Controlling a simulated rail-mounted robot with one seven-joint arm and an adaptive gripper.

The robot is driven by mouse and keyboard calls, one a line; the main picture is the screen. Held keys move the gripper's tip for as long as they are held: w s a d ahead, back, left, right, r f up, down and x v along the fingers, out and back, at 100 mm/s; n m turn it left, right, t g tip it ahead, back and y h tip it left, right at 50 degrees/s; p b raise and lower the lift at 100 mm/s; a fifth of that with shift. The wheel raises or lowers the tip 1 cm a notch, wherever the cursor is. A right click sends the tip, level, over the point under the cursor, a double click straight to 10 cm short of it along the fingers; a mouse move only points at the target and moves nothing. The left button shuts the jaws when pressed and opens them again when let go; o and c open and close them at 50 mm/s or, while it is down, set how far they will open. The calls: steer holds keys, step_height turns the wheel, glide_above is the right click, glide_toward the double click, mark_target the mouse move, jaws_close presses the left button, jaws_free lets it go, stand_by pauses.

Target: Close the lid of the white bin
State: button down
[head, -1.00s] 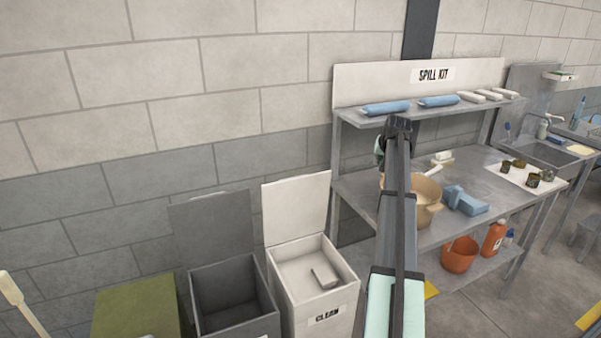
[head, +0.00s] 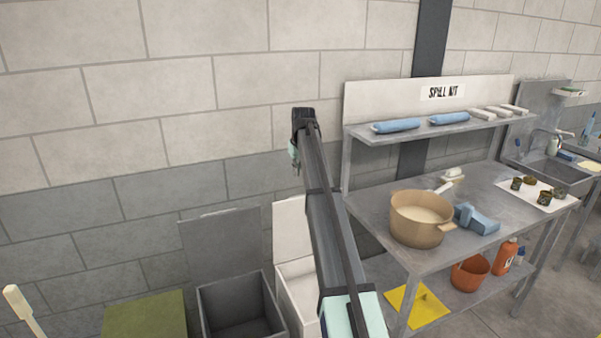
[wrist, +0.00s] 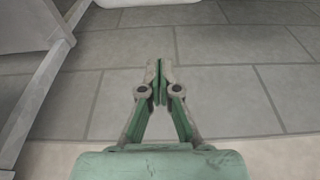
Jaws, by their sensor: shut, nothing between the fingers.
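The white bin (head: 295,293) stands against the wall, left of the metal workbench. Its lid (head: 288,228) is open and stands upright at the back. My arm covers the right part of the bin and lid, so the contents and front label are mostly hidden. My gripper (head: 293,152) shows small in the head view, at the end of the arm, higher than the lid and apart from it there. In the wrist view my gripper (wrist: 157,72) has its fingertips together with nothing between them. A white edge (wrist: 140,2) at the top there may be the lid; I cannot tell.
A grey bin (head: 240,318) with a raised lid stands directly left of the white bin, then a green box (head: 145,316). The workbench (head: 385,195) on the right holds a tan pot (head: 420,222). Block wall (head: 170,90) stands behind.

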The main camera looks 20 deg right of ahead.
step_height(320, 180, down, 7)
steer(key=s+p, duration=0.2)
steer(key=p, duration=0.2)
steer(key=shift+f, duration=0.15)
steer(key=shift+s, duration=0.1)
